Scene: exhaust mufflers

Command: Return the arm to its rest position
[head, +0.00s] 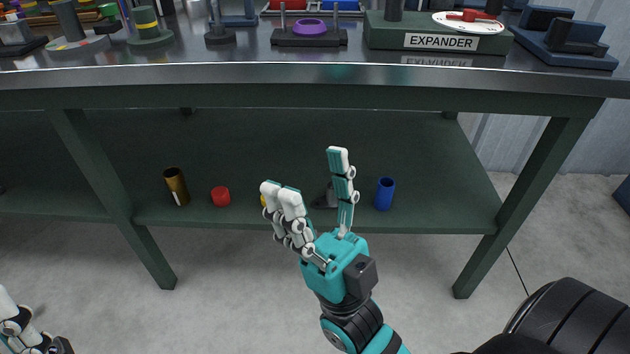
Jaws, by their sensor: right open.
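My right gripper (312,192) shows in the middle of the head view, teal and white. Its fingers point up and stand apart, with nothing between them that I can see held. It is in front of the table's lower shelf. My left gripper (22,325) is only partly in view at the lower left corner, cut off by the frame edge. Whether its fingers are open or shut does not show.
A dark table (300,73) stands across the view. On top are a green EXPANDER box (385,31), a purple ring (309,27) and several fixtures. The lower shelf (440,190) holds a brass cylinder (176,186), a red cylinder (220,196) and a blue cylinder (384,193). Floor in front is clear.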

